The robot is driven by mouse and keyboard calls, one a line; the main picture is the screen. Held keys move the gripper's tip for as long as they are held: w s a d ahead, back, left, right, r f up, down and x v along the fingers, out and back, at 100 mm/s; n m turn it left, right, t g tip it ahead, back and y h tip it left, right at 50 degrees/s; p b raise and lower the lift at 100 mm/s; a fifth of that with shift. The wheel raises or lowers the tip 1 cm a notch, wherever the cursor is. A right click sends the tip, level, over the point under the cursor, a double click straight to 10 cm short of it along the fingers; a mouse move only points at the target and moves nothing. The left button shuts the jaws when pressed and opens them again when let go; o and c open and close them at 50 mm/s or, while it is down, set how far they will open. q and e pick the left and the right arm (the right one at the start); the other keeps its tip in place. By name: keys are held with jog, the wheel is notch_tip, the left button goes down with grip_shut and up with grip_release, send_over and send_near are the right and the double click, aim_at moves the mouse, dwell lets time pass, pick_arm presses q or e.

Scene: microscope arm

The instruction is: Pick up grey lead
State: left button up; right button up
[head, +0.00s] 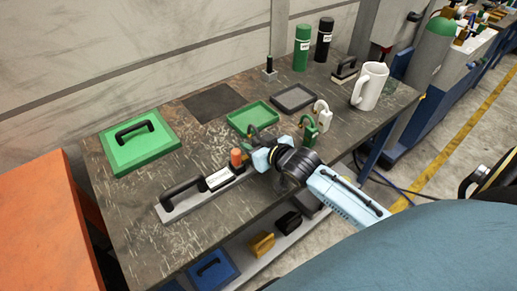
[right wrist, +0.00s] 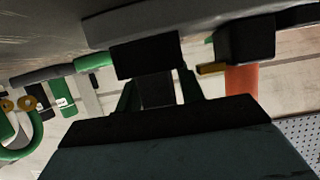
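A pale grey lead-like piece with a curved top (head: 322,115) stands on the workbench, right of centre in the head view. A similar green piece (head: 308,133) stands just in front of it. My right gripper (head: 257,148) is over the bench to the left of both, apart from them, near an orange-topped item (head: 236,159). In the right wrist view its dark fingers (right wrist: 160,92) lie beside a black block (right wrist: 145,54); whether they grip it is unclear. My left gripper is not in view.
The bench (head: 130,215) also holds a green tray (head: 252,117), a dark tray (head: 293,98), a green block with handle (head: 150,152), a long grey tool (head: 196,201), a white mug (head: 369,86) and two spray cans. The bench's front left is clear.

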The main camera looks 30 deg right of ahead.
aim_at(254, 127)
jog(key=shift+r, duration=0.1)
grip_shut()
notch_tip(254, 127, up, 9)
jog(key=shift+f+p, duration=0.1)
jog(key=shift+p, duration=0.85)
jog(key=s+a+r+h, duration=0.1)
jog(key=s+a+r, duration=0.45)
jog(key=a, duration=0.35)
jog(key=shift+y, duration=0.5)
jog(key=w+d+f, duration=0.1)
jog(key=d, duration=0.1)
jog(key=w+d+f, duration=0.2)
jog(key=d, duration=0.1)
jog(key=w+d+f, duration=0.1)
jog(key=w+d, duration=0.1)
jog(key=d, duration=0.1)
jog(key=shift+d+f, duration=0.1)
jog(key=shift+f, duration=0.05)
jog(key=shift+w+d, duration=0.25)
jog(key=shift+d, duration=0.2)
